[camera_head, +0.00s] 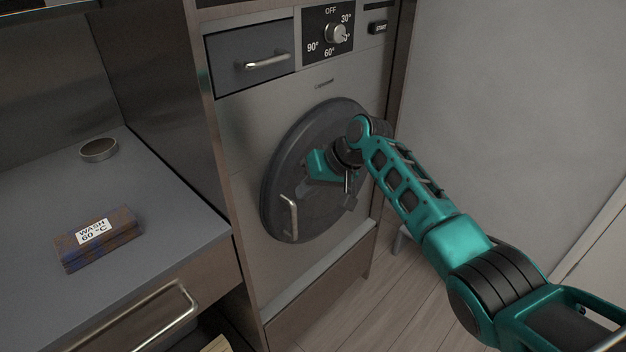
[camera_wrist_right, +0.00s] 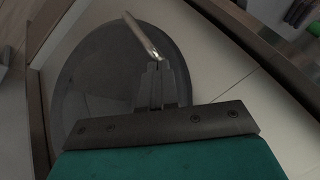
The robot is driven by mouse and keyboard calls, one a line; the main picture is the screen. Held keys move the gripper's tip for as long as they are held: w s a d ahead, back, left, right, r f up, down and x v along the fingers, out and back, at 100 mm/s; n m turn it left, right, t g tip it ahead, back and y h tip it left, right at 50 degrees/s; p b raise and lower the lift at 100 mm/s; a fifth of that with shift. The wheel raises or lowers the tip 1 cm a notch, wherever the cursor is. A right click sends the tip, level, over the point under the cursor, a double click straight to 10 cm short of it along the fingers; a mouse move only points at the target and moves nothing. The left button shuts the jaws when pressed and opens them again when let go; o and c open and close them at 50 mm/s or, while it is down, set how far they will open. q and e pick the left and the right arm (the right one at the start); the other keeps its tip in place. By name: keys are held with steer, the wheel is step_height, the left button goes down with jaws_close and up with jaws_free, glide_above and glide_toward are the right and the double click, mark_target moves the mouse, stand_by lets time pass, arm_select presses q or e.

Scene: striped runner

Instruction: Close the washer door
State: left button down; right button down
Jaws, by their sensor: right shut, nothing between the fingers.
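The washer (camera_head: 252,158) has a round dark door (camera_head: 290,165) with a light metal bar handle (camera_head: 290,217) at its lower left. The door looks flush or nearly flush with the front; I cannot tell whether it is latched. My right gripper (camera_head: 348,200) is in front of the door, right of the handle, with its fingers shut and empty. In the right wrist view, the shut fingertips (camera_wrist_right: 163,68) are close to the handle (camera_wrist_right: 144,36) over the door (camera_wrist_right: 95,75). I cannot tell whether they touch it. My left gripper is not in view.
A folded striped cloth (camera_head: 98,240) labelled "WASH 60 °C" lies on the grey counter (camera_head: 165,190) at left, with a small round tin (camera_head: 98,149) behind it. A drawer handle (camera_head: 150,315) sticks out below the counter. The wooden floor (camera_head: 385,310) at lower right is clear.

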steer(key=s+d+r, duration=0.1)
steer(key=s+r, duration=0.4)
steer(key=r, duration=0.1)
steer(key=s+d+f+m+t+h, duration=0.1)
steer(key=s+d+f+m+t, duration=0.2)
steer(key=f, duration=0.6)
steer(key=s+d+f+t, duration=0.2)
steer(key=s+d+f, duration=0.3)
steer(key=f, duration=0.4)
steer(key=s+d+f+t+h, duration=0.1)
steer(key=s+d+f+h, duration=0.1)
steer(key=s+d, duration=0.4)
steer(key=s+d+f+t+h, duration=0.1)
steer(key=s+d+f+t, duration=0.1)
steer(key=s+d, duration=0.4)
steer(key=s, duration=0.4)
steer(key=shift+s+d+f+n+h, duration=0.25)
steer(key=shift+d+f+n+h, duration=0.05)
steer(key=shift+d+n+h, duration=0.1)
